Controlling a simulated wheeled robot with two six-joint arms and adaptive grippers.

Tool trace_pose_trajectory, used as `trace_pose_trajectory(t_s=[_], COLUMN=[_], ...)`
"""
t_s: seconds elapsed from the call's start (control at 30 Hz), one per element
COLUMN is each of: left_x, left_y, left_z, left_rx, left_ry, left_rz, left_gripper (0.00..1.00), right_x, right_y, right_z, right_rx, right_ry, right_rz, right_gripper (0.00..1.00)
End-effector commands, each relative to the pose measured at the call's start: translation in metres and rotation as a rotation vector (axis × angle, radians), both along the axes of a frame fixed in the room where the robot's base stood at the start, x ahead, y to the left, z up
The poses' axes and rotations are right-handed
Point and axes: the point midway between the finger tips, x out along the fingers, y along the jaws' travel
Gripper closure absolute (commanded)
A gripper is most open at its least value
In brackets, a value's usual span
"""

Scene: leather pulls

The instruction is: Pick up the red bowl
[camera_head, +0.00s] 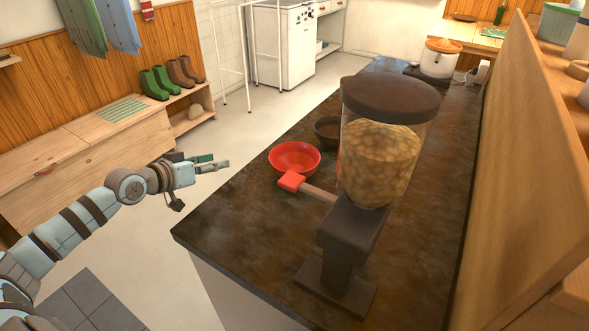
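The red bowl (295,157) stands upright on the dark stone counter (240,222), near its left edge. It looks empty. The red paddle of the dispenser covers a bit of its near rim. My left gripper (216,163) is left of the bowl, over the floor beyond the counter edge and clearly apart from the bowl. It points right, towards the bowl. Its fingers are seen from the side, so their opening is unclear; nothing shows in them. My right gripper is not in view.
A dispenser (377,160) with a dark lid and red paddle (291,181) stands close right of the bowl. A dark bowl (328,132) sits just behind the red one. A white cooker (438,62) stands at the far end. A wooden panel (530,170) bounds the right side.

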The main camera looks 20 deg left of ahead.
Motion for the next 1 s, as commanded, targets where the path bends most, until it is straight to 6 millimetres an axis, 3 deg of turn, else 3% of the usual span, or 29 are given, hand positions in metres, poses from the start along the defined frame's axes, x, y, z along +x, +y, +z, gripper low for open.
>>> trace_pose_trajectory(t_s=[0.03, 0.1, 0.2, 0.33, 0.5, 0.77, 1.0], left_x=[-0.002, -0.006, -0.005, 0.014, 0.053, 0.079, 0.117], left_y=[-0.025, -0.053, -0.071, -0.082, -0.098, -0.108, -0.121], left_z=[0.019, 0.039, 0.048, 0.043, 0.027, 0.017, 0.006], left_rx=[-0.055, -0.123, -0.166, -0.179, -0.176, -0.171, -0.168], left_ry=[-0.003, 0.005, 0.01, 0.006, 0.01, 0.012, 0.014], left_rz=[-0.059, -0.123, -0.161, -0.166, -0.165, -0.163, -0.162], left_gripper=[0.63, 0.63, 0.63, 0.63, 0.63, 0.63, 0.63], right_x=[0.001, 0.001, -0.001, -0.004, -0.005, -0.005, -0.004], right_y=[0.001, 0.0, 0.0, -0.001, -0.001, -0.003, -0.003], right_z=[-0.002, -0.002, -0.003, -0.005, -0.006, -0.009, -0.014], right_rx=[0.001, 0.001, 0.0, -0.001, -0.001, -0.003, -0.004], right_ry=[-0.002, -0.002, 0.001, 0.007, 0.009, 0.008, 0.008], right_rz=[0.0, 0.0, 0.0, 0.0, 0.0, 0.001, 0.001], right_gripper=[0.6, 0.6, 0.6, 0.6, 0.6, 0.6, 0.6])
